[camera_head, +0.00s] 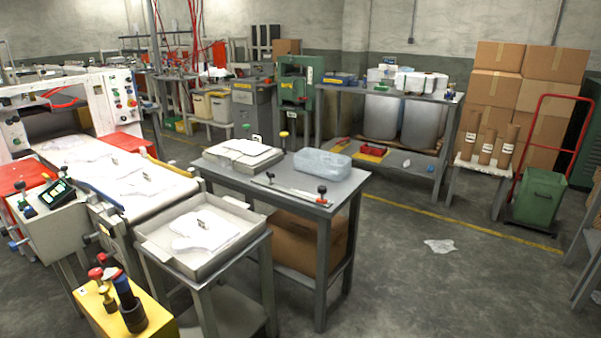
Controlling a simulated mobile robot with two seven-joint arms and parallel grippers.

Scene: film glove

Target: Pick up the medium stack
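A stack of white glove-shaped film (203,229) lies in a shallow grey metal tray (160,256) on a small stand at front centre. Another stack of white film sheets (238,149) sits on a grey tray at the back left of the grey worktable (290,192). Each has a small dark-marked upright piece on it. A bluish clear plastic-wrapped bundle (322,163) lies at the worktable's right. I cannot tell from this view which stack is the medium one. Neither of my grippers is in view.
A conveyor (110,170) with flat white film gloves runs along the left. A yellow box (125,312) with tools stands at front. A brown carton sits under the worktable. Concrete floor (430,290) is open at right, with a crumpled clear film piece (439,246) on it.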

